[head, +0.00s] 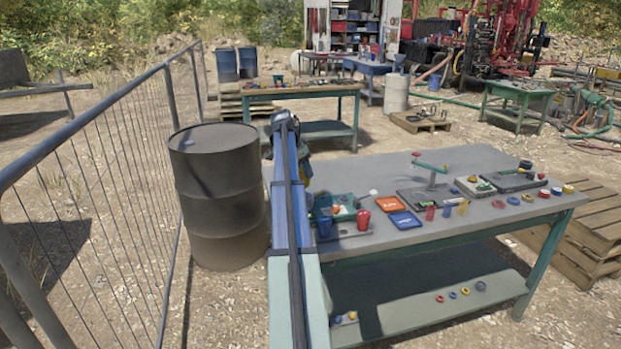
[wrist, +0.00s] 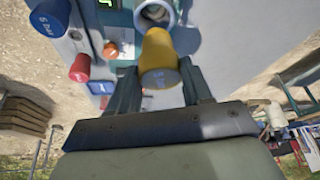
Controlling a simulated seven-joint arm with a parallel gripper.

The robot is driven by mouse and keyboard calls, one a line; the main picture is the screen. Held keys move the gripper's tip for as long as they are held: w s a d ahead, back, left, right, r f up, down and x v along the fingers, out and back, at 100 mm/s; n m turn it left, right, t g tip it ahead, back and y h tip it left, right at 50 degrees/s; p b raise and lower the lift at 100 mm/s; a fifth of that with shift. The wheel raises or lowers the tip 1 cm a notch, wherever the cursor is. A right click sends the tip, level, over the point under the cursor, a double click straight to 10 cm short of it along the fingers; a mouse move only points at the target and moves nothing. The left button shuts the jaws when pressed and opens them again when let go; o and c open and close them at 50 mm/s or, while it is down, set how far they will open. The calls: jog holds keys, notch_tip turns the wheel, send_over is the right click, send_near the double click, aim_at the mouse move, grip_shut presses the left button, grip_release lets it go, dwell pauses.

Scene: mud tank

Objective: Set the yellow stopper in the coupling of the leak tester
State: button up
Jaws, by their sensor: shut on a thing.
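In the wrist view my gripper (wrist: 158,85) is shut on the yellow stopper (wrist: 158,58), with one finger on each side of it. The stopper's printed wide end faces the camera, and its far end points at the round grey coupling (wrist: 154,10) of the leak tester (wrist: 92,35). The stopper partly covers the coupling; I cannot tell whether they touch. The tester's green display and an orange button (wrist: 110,50) show beside it. In the head view the leak tester (head: 345,203) stands at the table's left end; my arm hides the gripper and coupling there.
A blue stopper (head: 322,213) and a red stopper (head: 363,220) stand close to the tester. Orange (head: 390,203) and blue (head: 405,220) flat pieces lie to the right, then several small parts and devices. A dark barrel (head: 218,190) stands left of the table.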

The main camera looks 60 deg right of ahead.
aim_at(302, 178)
jog(key=shift+f, duration=0.1)
jog(key=shift+f, duration=2.6)
jog(key=shift+f, duration=1.05)
jog(key=o, duration=1.1)
jog(key=shift+o, duration=0.6)
jog(key=o, duration=0.3)
jog(key=shift+r, duration=3.75)
